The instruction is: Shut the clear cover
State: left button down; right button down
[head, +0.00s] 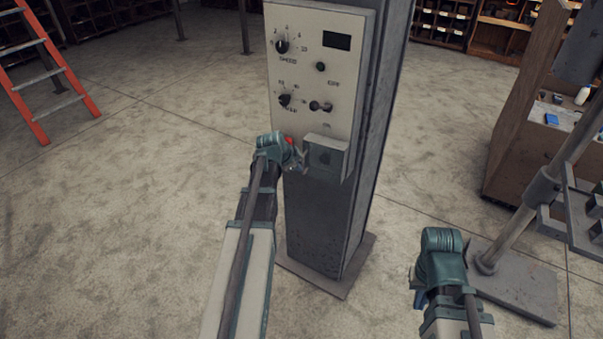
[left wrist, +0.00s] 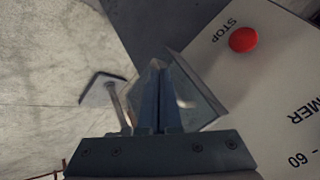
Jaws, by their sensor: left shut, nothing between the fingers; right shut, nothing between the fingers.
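A pale control panel (head: 318,75) is mounted on a grey column. A see-through box-like piece (head: 326,157), which looks like the clear cover, stands out at the panel's lower right. My left gripper (head: 301,160) is at the panel's lower left, just left of that piece. A red stop button (head: 289,140) shows beside it, partly hidden. In the left wrist view the button (left wrist: 243,39) is uncovered, and clear plates (left wrist: 203,100) show around my shut, empty fingers (left wrist: 163,95). I cannot tell whether they touch. My right gripper (head: 420,298) is shut and low at the right, away from the panel.
The panel carries two knobs (head: 282,46), a dark display (head: 337,41) and a toggle switch (head: 321,106). A metal stand (head: 515,285) is at the right, with a wooden cabinet (head: 510,140) behind. An orange ladder (head: 60,70) leans at the far left.

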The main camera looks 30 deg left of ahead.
pick_arm(q)
jog(key=shift+w+a, duration=0.6)
jog(key=shift+w, duration=0.15)
jog(key=shift+s+d, duration=0.1)
